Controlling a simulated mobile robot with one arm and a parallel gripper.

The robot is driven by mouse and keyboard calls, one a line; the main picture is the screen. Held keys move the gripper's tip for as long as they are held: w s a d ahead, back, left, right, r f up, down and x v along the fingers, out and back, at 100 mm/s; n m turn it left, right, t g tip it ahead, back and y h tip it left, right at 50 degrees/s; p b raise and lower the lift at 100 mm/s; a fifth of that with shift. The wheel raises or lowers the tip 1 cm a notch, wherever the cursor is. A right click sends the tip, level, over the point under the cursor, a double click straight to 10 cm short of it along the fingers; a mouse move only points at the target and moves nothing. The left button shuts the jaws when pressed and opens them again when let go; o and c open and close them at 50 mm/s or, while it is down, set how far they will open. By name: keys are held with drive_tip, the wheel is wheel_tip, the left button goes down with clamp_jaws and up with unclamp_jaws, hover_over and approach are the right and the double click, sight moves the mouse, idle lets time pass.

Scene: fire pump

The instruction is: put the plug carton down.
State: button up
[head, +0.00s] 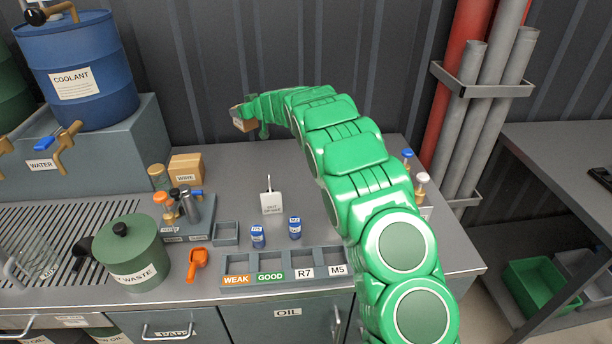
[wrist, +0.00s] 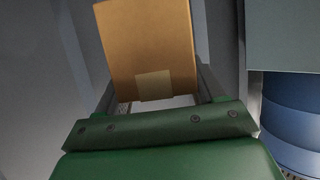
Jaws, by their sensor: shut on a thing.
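A brown carton (head: 243,121) is held up in the air by my gripper (head: 246,112), in front of the dark ribbed wall and above the back of the counter. In the wrist view the carton (wrist: 148,45) sits between the two fingers, which are shut on its sides. It looks slightly tilted there, with a paler patch near its lower edge. No readable word shows on it, so I cannot confirm that it is the plug carton. My green arm hides part of the counter's right side.
A carton marked WIRE (head: 186,168) stands at the back left of the grey counter (head: 330,160). A green WASTE pot (head: 130,252), an orange scoop (head: 197,263), blue cans (head: 295,228) and a labelled tray row (head: 271,264) occupy the front. The counter's back middle is mostly clear.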

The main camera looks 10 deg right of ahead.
drive_tip(key=shift+w+d+r+m+t+h, duration=0.15)
drive_tip(key=shift+w+d+m+t+h, duration=0.7)
drive_tip(key=shift+m+h, duration=0.2)
drive_tip(key=s+d+f+m+g+h, duration=0.1)
drive_tip(key=s+d+m+h, duration=0.3)
drive_tip(key=d+m+h, duration=0.85)
drive_tip(key=s+d+m+g+h, duration=0.3)
drive_tip(key=s, duration=0.4)
drive_tip(key=s+d+m+g+h, duration=0.3)
drive_tip(key=s, duration=0.3)
drive_tip(key=shift+s+a+f, duration=0.1)
drive_tip(key=shift+s+f, duration=0.05)
drive_tip(key=shift+f, duration=2.45)
drive_tip(key=shift+s+a+f, duration=0.1)
drive_tip(key=shift+s+f, duration=0.05)
drive_tip(key=shift+f, duration=2.45)
drive_tip(key=shift+f, duration=0.1)
drive_tip(key=o, duration=1.3)
